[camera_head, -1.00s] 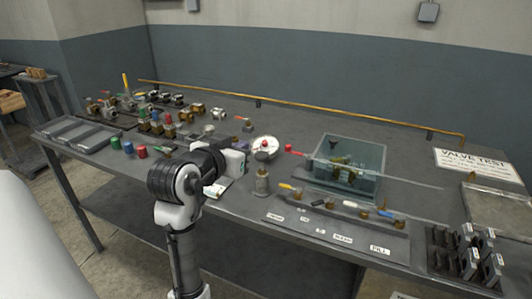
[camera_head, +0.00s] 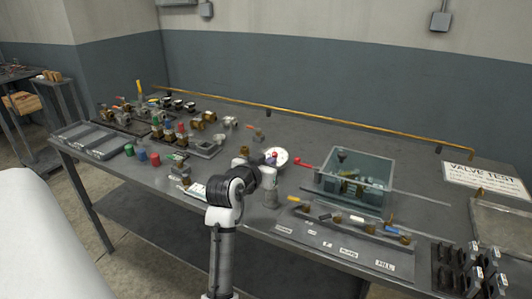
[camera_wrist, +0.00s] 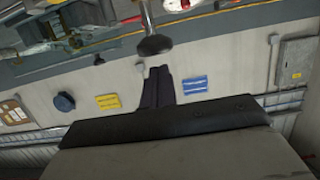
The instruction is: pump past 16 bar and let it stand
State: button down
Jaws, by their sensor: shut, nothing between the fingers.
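My gripper (camera_wrist: 158,86) is shut and empty in the wrist view. Its dark fingertips are just short of a dark round knob (camera_wrist: 155,45) on a metal rod, with a small gap showing between them. In the head view my wrist hides the fingers and part of the gear around the gauge. The white-faced pressure gauge (camera_head: 277,157) is partly covered, and its reading is too small to tell. A red-ended lever (camera_head: 304,164) sits to its right. A clear grey-green tank (camera_head: 374,165) with brass fittings inside stands further right.
Valves with coloured caps (camera_head: 168,133) fill the left of the bench. Black clamps (camera_head: 467,268) stand at the right front. A brass pipe (camera_head: 330,121) runs along the back.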

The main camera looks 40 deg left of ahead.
jog(key=shift+f, duration=0.4)
jog(key=shift+f, duration=0.1)
notch_tip(320, 180, down, 4)
jog(key=b, duration=0.2)
jog(key=shift+r+b, duration=0.25)
jog(key=shift+b, duration=0.1)
